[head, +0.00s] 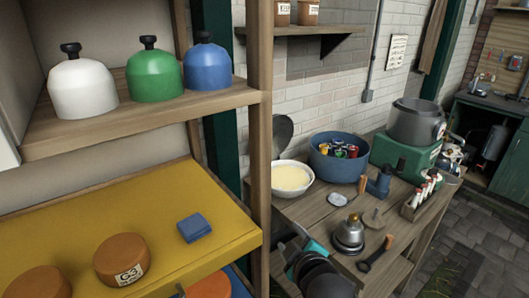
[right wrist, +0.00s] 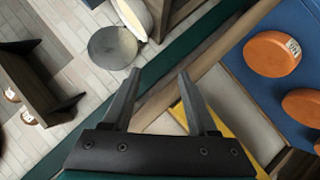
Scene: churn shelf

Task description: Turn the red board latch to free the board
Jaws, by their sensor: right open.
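A yellow board (head: 190,262) lies on the shelf at lower left, with brown wheels (head: 122,258) and a small blue block (head: 194,228) on it. In the right wrist view a yellow strip (right wrist: 226,128) shows beside the right finger. I cannot make out a red latch in either view. My right gripper (head: 294,240) is right of the shelf post in the head view. In the right wrist view my right gripper (right wrist: 159,74) is open, with nothing between its fingers. My left gripper is not in view.
A wooden shelf post (head: 259,150) stands between my right gripper and the boards. White, green and blue churns (head: 154,82) stand on the upper shelf. Below is a blue board (right wrist: 238,28) with orange wheels (right wrist: 270,54). A cluttered workbench (head: 312,212) stands behind.

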